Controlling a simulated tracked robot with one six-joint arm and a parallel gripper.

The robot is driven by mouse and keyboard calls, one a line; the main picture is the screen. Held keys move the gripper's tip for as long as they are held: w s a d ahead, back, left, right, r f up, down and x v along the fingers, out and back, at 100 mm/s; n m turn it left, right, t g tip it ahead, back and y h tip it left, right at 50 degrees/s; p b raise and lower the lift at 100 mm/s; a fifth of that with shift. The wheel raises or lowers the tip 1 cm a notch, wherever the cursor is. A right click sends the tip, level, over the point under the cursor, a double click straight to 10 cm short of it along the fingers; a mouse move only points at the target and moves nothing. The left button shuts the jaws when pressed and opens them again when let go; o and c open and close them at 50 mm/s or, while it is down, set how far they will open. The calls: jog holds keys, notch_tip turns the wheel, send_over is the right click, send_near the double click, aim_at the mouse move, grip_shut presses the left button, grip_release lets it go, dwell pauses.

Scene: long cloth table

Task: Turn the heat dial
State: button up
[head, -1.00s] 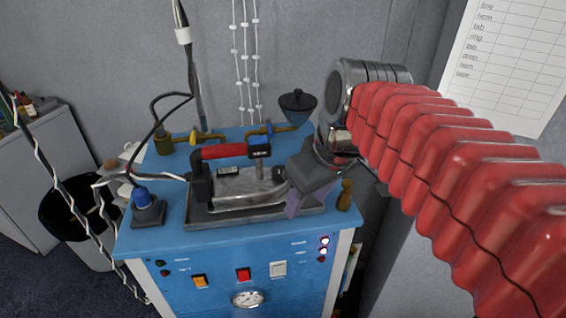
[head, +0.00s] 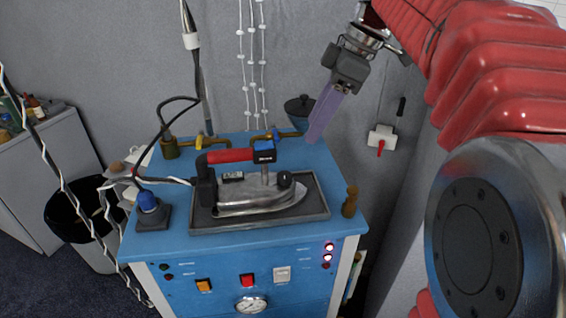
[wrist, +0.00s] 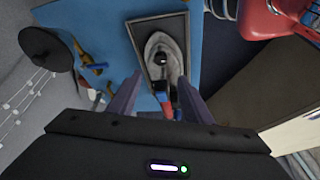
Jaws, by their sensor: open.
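The iron (head: 260,196) rests on a dark tray (head: 205,222) on the blue bench. It has a red handle (head: 229,155) and a black round dial (head: 285,179) near its nose. The iron and its black dial (wrist: 160,58) also show in the wrist view, ahead between my fingers. My gripper (head: 316,134) has purple fingers. It is above the bench's back right part, clear of the iron and dial. It is open and empty, with the fingers spread apart in the wrist view (wrist: 157,92). The dial's markings are too small to read.
A brown wooden peg (head: 350,202) stands at the bench's right edge. A blue-topped knob unit (head: 150,210) is at the left. Brass valves and a dark funnel (head: 300,106) stand at the back. A cable runs to the iron. Switches and a gauge (head: 251,305) are on the front panel.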

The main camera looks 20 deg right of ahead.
aim_at(286, 175)
jog(key=x, duration=1.3)
jog(key=shift+a+f, duration=0.1)
jog(key=shift+f, duration=0.3)
jog(key=shift+c, duration=0.2)
jog(key=c, duration=0.9)
jog(key=shift+a, duration=0.25)
jog(key=shift+c, duration=0.6)
jog(key=shift+w+d, duration=0.1)
jog(key=shift+d, duration=0.15)
jog(key=shift+m, duration=0.3)
